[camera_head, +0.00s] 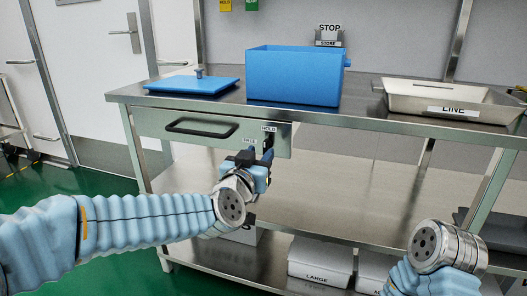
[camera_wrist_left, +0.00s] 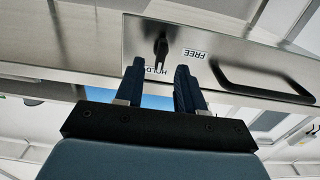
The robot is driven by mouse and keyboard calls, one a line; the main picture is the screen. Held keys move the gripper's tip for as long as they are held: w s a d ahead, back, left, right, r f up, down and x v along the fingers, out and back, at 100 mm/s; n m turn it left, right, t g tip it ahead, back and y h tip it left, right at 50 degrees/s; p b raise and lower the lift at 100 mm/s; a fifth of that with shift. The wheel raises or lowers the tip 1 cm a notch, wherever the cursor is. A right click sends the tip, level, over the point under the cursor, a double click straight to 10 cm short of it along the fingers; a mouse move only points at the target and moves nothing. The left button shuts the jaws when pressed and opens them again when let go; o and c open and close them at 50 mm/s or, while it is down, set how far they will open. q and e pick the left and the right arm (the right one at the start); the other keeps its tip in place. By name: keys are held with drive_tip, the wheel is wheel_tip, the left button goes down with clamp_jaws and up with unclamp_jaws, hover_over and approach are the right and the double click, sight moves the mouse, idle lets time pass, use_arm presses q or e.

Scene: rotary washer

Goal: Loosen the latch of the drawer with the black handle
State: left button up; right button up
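The drawer (camera_head: 160,121) with the black handle (camera_head: 203,127) is at the front left of the steel table. Its dark latch (camera_head: 268,142) is at the right of the drawer front, near the HOLD and FREE labels. In the left wrist view the latch (camera_wrist_left: 160,46) points toward HOLD, and the handle (camera_wrist_left: 262,82) is to the right. My left gripper (camera_head: 262,158) is in front of the latch, partly hiding it in the head view. In the left wrist view its fingers (camera_wrist_left: 160,68) are apart with nothing between them, seemingly just short of the latch. My right gripper's fingers are out of sight.
White bins (camera_head: 320,262) are on the lower shelf. My right wrist is at the lower right, away from the drawer.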

sight(265, 148)
use_arm(q)
drive_tip(key=shift+x, duration=1.65)
drive_tip(key=shift+c, duration=0.3)
clamp_jaws()
